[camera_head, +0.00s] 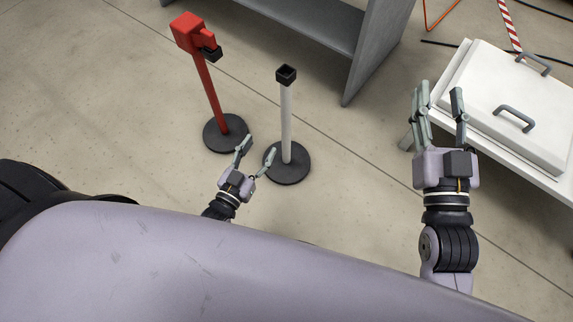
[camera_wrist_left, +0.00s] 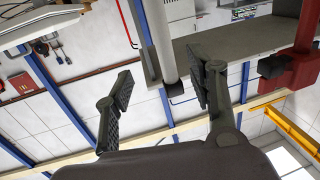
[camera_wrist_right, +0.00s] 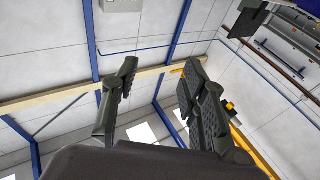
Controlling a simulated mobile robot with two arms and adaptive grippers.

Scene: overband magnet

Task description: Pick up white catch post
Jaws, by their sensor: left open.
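The white catch post (camera_head: 287,122) stands upright on a round dark base (camera_head: 288,168), with a black cap on top (camera_head: 286,73). My left gripper (camera_head: 258,147) is open, low beside the post, on its near left side. In the left wrist view, the post (camera_wrist_left: 158,40) shows in the gap between the open fingers (camera_wrist_left: 160,82), closer to the right finger in the picture; I cannot tell whether it touches. My right gripper (camera_head: 440,88) is open and empty, near the white table. The right wrist view shows its fingers apart (camera_wrist_right: 156,82).
A red post (camera_head: 212,95) with a red head stands on its own dark base left of the white post. A grey shelf unit (camera_head: 330,30) is behind. A white table (camera_head: 545,184) with a lidded white box (camera_head: 520,110) stands at right. Floor between is clear.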

